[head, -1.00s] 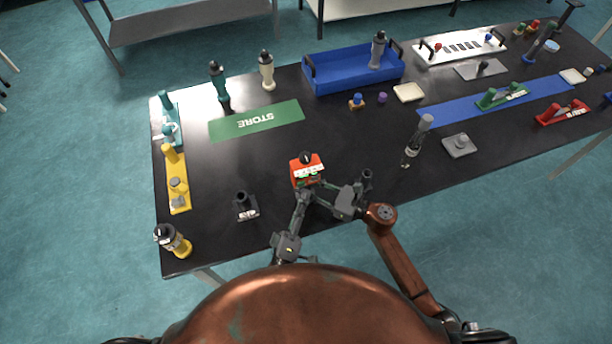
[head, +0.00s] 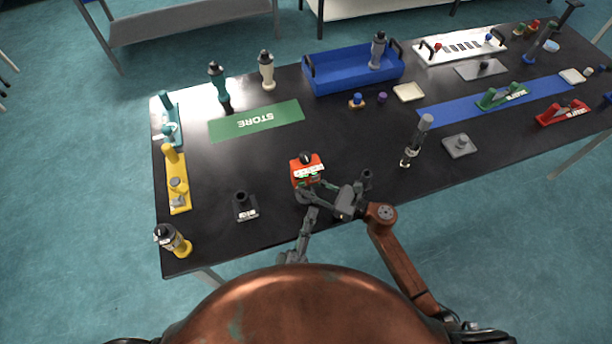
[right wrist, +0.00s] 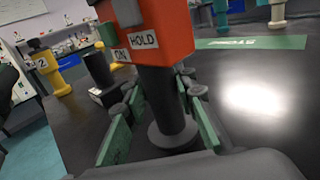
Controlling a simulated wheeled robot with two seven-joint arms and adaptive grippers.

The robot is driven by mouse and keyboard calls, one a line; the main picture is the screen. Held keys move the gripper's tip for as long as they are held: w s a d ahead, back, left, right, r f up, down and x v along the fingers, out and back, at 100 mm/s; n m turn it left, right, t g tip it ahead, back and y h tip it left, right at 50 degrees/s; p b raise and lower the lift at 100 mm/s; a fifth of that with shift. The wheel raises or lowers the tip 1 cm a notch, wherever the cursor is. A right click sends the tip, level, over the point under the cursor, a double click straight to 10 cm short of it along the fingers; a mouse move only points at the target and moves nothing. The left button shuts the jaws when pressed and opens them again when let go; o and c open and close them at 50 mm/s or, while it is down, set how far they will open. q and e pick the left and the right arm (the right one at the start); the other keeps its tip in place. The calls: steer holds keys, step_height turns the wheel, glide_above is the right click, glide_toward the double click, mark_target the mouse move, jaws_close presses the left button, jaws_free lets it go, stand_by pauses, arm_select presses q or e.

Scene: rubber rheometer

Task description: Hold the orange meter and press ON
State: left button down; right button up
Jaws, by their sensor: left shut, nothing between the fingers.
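The orange meter (head: 306,170) has a black knob on top and stands on the table near its front edge. In the right wrist view, the meter's orange body (right wrist: 165,25) carries ON and HOLD labels above a black stem (right wrist: 165,105). My right gripper (head: 322,187) reaches in from the right. My left gripper (head: 303,195) is shut and empty, close in front of the meter. Whether it touches the meter is unclear.
A black holder (head: 245,207) stands left of the meter, and a yellow-based bottle (head: 174,240) at the front left corner. A grey-black instrument (head: 416,140) stands to the right. The green STORE mat (head: 225,128) and blue tray (head: 350,70) lie behind. Table around the mat's front is clear.

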steer(key=o, duration=0.5)
steer(key=shift+c, duration=0.2)
steer(key=v, duration=1.2)
